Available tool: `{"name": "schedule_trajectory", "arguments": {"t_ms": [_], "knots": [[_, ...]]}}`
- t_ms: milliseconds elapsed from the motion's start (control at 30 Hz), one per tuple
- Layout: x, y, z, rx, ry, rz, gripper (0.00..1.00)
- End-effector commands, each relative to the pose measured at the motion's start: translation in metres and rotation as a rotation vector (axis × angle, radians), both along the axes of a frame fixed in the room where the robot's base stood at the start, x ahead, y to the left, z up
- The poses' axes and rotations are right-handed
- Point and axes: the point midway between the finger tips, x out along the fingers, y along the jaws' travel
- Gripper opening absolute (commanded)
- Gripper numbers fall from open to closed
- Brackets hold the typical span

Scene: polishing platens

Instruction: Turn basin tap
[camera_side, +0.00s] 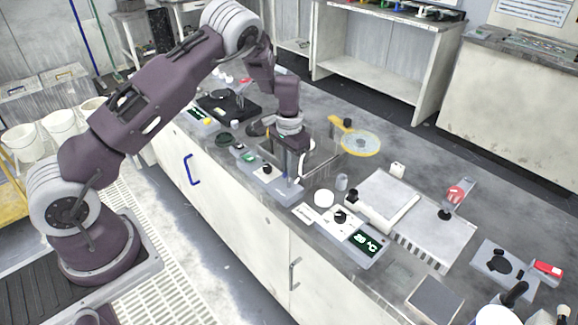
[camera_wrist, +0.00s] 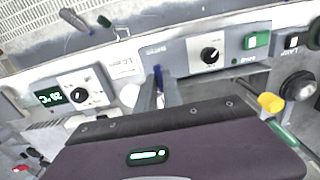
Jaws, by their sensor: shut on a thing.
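My gripper (camera_side: 293,172) is low over the front edge of the bench in the side view. In the wrist view its two narrow fingers (camera_wrist: 160,82) are close together, with a small blue piece (camera_wrist: 157,73) between their tips. The blue piece, which looks like the tap's handle, stands at the end of a grey front panel (camera_wrist: 190,55). It shows as a small blue upright in the side view (camera_side: 285,182). A pale curved piece (camera_side: 307,164), perhaps a spout, is just right of the gripper. The basin is not clear to see; the gripper body covers much of that area.
A grey panel with a black knob (camera_wrist: 210,54) and a green switch (camera_wrist: 256,40) is beside the fingers. A display box (camera_side: 367,243) is to the right. A yellow-handled round disc (camera_side: 359,143) lies behind. White slabs (camera_side: 382,200) stand farther right.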

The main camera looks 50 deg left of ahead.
Motion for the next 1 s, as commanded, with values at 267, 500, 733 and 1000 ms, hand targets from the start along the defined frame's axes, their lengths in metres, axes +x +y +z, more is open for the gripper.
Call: {"name": "schedule_trajectory", "arguments": {"t_ms": [267, 500, 733, 1000], "knots": [[0.0002, -0.0005, 0.0006, -0.002, 0.000, 0.054, 0.00], [0.0001, 0.0001, 0.0008, -0.001, 0.000, 0.221, 0.00], [0.0002, 0.0000, 0.0010, -0.001, -0.001, 0.438, 0.00], [0.0003, -0.0001, 0.0011, -0.001, -0.001, 0.695, 0.00]]}}
